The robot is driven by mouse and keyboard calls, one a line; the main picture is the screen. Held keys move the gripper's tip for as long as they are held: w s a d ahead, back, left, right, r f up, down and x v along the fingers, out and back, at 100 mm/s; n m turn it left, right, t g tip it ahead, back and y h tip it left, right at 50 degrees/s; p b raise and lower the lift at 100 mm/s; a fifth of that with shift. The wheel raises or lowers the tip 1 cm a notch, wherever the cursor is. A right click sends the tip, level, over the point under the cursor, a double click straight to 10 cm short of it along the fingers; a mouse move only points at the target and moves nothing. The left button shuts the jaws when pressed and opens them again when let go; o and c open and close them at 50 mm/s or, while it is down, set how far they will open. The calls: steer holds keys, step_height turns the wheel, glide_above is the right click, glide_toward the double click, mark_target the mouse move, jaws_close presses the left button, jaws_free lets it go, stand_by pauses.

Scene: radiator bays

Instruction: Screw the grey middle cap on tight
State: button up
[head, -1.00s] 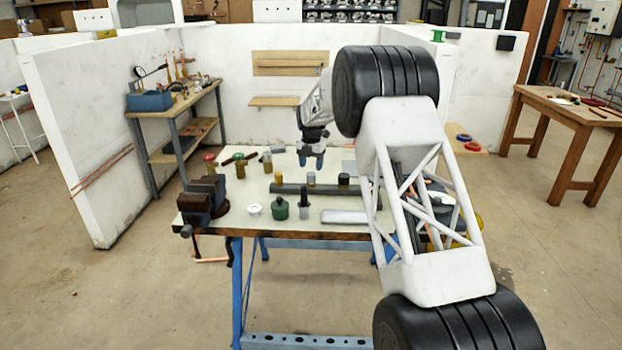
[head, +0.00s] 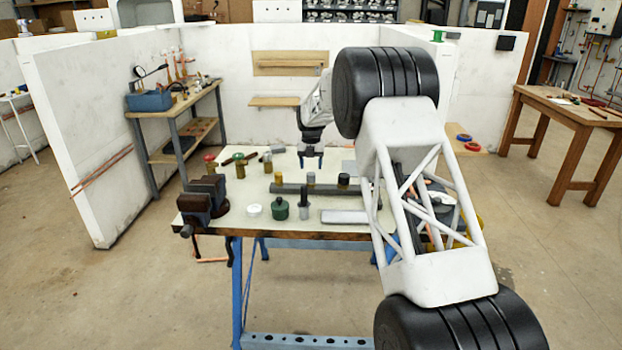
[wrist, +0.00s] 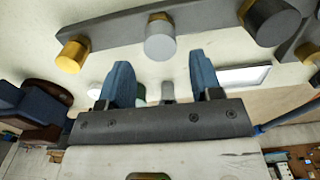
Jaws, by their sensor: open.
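The grey middle cap (head: 311,179) stands upright on a dark bar (head: 290,189) between a yellow cap (head: 278,178) and a black cap (head: 343,181). In the wrist view the grey cap (wrist: 160,42) is near the top middle, with the yellow cap (wrist: 72,56) to its left and the black cap (wrist: 272,20) to its right. My gripper (head: 311,162) is open and empty above the bar, apart from the grey cap. Its two blue fingers (wrist: 161,80) show spread in the wrist view. How tight the cap sits cannot be seen.
A vise (head: 205,195) is at the bench's left edge. A green container (head: 280,209), a white round piece (head: 254,210) and a grey upright piece (head: 304,207) stand along the front. Several small fittings are at the back left. My arm hides the bench's right part.

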mark_target(311, 174)
steer(key=shift+f, duration=2.4)
steer(key=shift+c, duration=0.2)
